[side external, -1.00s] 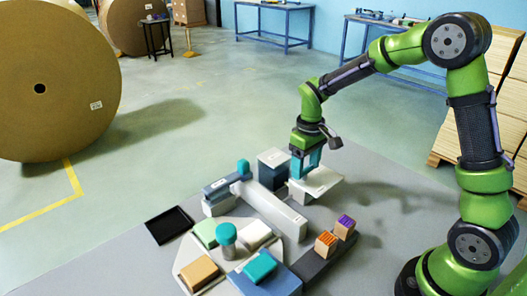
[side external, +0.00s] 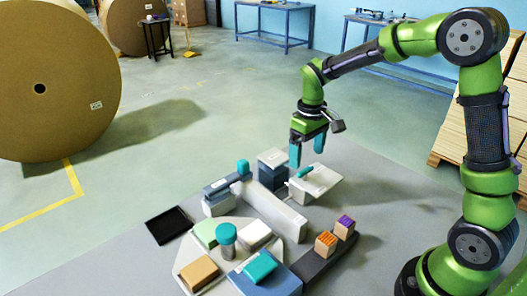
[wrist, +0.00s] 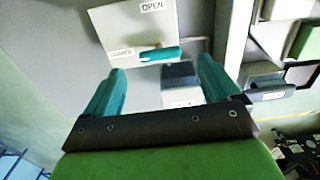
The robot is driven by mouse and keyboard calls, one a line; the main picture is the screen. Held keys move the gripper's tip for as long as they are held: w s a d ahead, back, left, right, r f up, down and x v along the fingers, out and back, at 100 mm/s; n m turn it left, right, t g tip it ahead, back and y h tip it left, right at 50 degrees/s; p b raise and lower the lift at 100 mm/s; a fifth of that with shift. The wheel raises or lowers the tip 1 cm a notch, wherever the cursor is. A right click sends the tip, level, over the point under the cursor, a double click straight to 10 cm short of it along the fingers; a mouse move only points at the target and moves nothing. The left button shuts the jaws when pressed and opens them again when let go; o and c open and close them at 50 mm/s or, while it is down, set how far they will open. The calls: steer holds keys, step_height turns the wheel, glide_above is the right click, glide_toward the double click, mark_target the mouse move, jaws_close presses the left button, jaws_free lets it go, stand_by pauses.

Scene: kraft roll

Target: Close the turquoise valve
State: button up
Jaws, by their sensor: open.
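The turquoise valve handle (side external: 305,172) is a short bar on a white panel (side external: 322,184). In the wrist view the handle (wrist: 160,54) lies nearly level across the lower part of the panel (wrist: 115,25). Its left end points toward the label "CLOSED", and the label "OPEN" is higher up. My gripper (side external: 307,156) is open and empty, above the handle and apart from it. In the wrist view its turquoise fingers (wrist: 162,72) are spread wide, with the handle just beyond the tips.
A dark blue and grey box (side external: 272,168) stands left of the panel, and a long grey bar (side external: 270,207) runs in front. A blue box with a turquoise top (side external: 260,267), two small blocks (side external: 335,234) and a black tray (side external: 168,225) stand nearby. Space above is free.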

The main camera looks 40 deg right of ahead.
mark_target(306, 171)
step_height(306, 171, up, 13)
steer(key=shift+w+f, duration=0.1)
steer(key=shift+f, duration=0.05)
stand_by(0.4)
steer(key=s+a+m+t+y, duration=0.1)
steer(key=s+a+m+t, duration=0.1)
steer(key=s, duration=0.6)
steer(key=s+a+f+m+t+y, duration=0.1)
steer(key=s+a+t, duration=0.3)
steer(key=s, duration=0.5)
steer(key=shift+a+m+t, duration=0.4)
steer(key=shift+m+t, duration=0.2)
